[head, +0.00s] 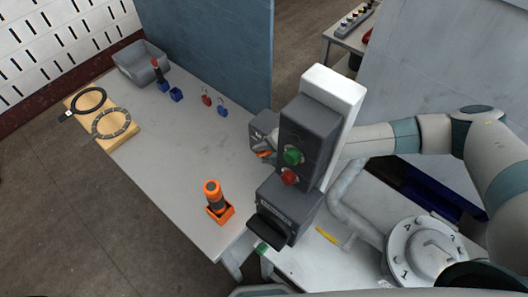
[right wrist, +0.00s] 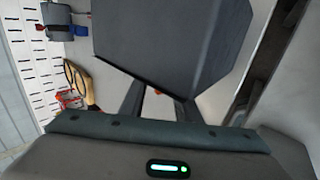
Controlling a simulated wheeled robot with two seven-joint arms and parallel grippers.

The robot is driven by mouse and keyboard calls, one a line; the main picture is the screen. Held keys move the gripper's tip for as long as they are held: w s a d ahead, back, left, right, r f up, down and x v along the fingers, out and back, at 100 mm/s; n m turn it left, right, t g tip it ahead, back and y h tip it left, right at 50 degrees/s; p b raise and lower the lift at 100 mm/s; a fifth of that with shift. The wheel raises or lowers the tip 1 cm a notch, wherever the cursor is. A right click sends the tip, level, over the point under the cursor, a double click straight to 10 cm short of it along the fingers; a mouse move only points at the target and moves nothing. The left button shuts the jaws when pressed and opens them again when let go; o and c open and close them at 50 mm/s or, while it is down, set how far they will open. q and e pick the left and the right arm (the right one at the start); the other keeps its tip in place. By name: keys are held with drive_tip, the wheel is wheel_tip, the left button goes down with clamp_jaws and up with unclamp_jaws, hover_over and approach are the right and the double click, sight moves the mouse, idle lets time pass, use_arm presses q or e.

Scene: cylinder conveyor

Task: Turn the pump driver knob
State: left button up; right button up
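The dark grey control box (head: 306,137) with a green button (head: 292,156) and a red button (head: 288,177) stands on a light post above the table edge. A small orange part (head: 263,154), possibly the knob, shows at the box's left side. My left gripper is not in view.
An orange tool (head: 213,194) stands in an orange holder on the table (head: 178,155). A grey bin (head: 140,62), blue holders, hooks and a wooden board (head: 101,120) with rings lie farther back. A blue partition (head: 205,45) borders the table. A flanged pipe (head: 415,250) is at lower right.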

clamp_jaws()
drive_tip(key=shift+w+a+r+g+h, duration=0.1)
drive_tip(key=shift+g+h, duration=0.2)
drive_tip(key=shift+w+a+r+g+h, duration=0.1)
drive_tip(key=shift+a+g+h, duration=0.05)
drive_tip(key=shift+g+h, duration=0.65)
drive_tip(key=shift+w+a+g+h, duration=0.15)
drive_tip(key=shift+g+h, duration=1.15)
